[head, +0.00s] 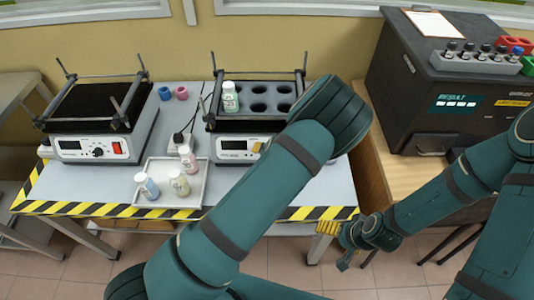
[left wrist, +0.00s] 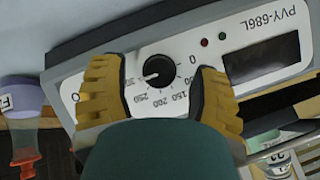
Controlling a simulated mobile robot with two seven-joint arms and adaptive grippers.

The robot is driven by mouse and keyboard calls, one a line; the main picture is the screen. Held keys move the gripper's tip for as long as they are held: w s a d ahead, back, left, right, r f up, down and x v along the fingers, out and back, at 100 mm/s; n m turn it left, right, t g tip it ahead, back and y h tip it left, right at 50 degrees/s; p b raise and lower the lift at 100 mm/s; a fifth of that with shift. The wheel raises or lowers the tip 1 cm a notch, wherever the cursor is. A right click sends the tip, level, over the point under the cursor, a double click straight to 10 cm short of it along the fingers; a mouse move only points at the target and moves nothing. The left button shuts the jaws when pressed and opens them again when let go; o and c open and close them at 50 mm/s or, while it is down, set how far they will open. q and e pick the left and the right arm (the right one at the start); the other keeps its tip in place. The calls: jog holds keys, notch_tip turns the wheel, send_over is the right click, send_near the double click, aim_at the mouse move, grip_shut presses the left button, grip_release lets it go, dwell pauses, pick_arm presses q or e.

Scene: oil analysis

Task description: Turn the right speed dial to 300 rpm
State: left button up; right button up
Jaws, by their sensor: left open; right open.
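The right shaker (head: 235,145) stands on the bench in the head view. My left arm crosses in front of it and hides its dial there. In the left wrist view the black speed dial (left wrist: 158,71) sits on the white panel (left wrist: 205,40), ringed by printed numbers. Its white mark points left, near the high end of the scale; the exact reading is too small to tell. My left gripper (left wrist: 158,92) is open, with its yellow fingers on either side of the dial, apart from it. My right gripper (head: 333,246) is open and empty, low in front of the bench.
The left shaker (head: 95,110) stands on the bench's left side. A white tray (head: 160,198) with several bottles lies between the shakers, near the front. A capped bottle (head: 231,97) sits in the right shaker's rack. A dark analyser (head: 425,95) stands at the right.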

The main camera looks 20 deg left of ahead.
pick_arm(q)
jog(key=v, duration=1.1)
jog(key=shift+r, duration=0.3)
jog(key=shift+s, duration=0.15)
